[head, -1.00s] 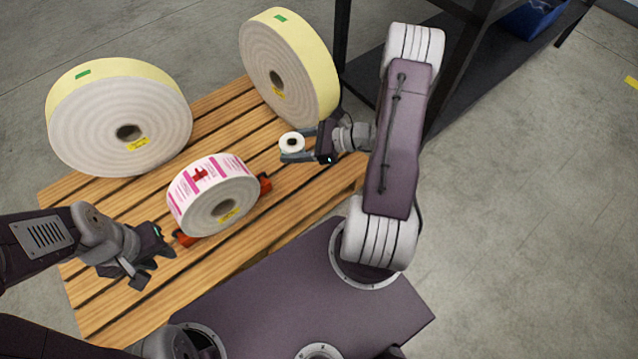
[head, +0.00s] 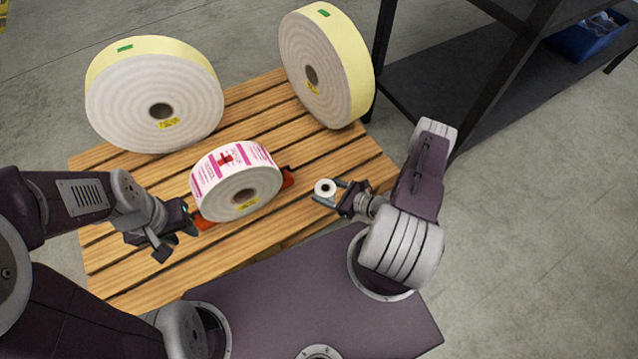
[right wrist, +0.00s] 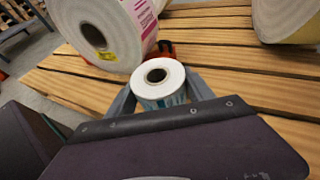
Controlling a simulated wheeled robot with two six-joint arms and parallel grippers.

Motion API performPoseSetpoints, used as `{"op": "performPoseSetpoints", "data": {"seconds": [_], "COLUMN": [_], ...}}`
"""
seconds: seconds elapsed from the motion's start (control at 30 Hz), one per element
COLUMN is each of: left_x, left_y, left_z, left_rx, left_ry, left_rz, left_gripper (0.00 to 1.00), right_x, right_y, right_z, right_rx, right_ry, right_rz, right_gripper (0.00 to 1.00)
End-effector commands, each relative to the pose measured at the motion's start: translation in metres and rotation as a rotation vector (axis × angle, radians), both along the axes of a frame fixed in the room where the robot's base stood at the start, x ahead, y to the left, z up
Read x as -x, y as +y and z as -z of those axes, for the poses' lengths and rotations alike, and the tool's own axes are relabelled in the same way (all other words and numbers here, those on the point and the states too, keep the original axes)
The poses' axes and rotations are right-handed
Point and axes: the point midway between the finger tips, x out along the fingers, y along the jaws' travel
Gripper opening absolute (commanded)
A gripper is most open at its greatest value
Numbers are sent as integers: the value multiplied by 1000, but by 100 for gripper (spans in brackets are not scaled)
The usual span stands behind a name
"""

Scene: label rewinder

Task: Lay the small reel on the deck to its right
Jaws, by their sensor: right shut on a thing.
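The small white reel (head: 325,188) is between the fingers of my right gripper (head: 328,194), which is shut on it. In the right wrist view the small reel (right wrist: 160,82) shows its dark core hole, with a finger on each side. It appears over the right part of the slatted wooden deck (head: 345,152); whether it touches the slats I cannot tell. My left gripper (head: 178,232) is open and empty, left of the pink-and-white label reel (head: 238,181).
The label reel stands on edge between red chocks (head: 289,177). Two large yellow-edged reels (head: 155,95) (head: 328,65) stand at the back of the deck. A dark shelf frame (head: 440,75) with a blue bin (head: 590,38) stands at the back right. Bare slats lie right of the label reel.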

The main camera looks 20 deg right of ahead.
Motion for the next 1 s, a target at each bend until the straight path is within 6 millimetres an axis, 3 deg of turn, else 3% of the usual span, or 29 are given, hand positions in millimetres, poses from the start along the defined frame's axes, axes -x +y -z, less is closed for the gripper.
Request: {"op": "performPoseSetpoints", "data": {"seconds": [0.03, 0.2, 0.4, 0.6, 0.83, 1.0], "left_x": [0, 0, 0, 0, 0, 0], "left_y": [0, 0, 0, 0, 0, 0], "left_z": [21, 55, 74, 75, 111, 105], "left_rx": [0, 0, 0, 0, 0, 0], "left_ry": [0, 1, 1, 1, 1, 1], "left_rz": [0, 0, 0, 0, 0, 0], "left_gripper": [31, 31, 31, 31, 31, 31], "right_x": [-14, -62, -94, -98, -97, -97], "right_y": [-1, -10, -16, -17, -17, -17], "right_z": [19, 49, 62, 64, 105, 100], "right_rx": [5, 4, 0, -2, -1, -1], "right_ry": [-7, -8, -4, -1, 0, 0], "right_rz": [-10, -8, -4, -2, -2, -2], "right_gripper": [14, 14, 14, 14, 14, 14]}}
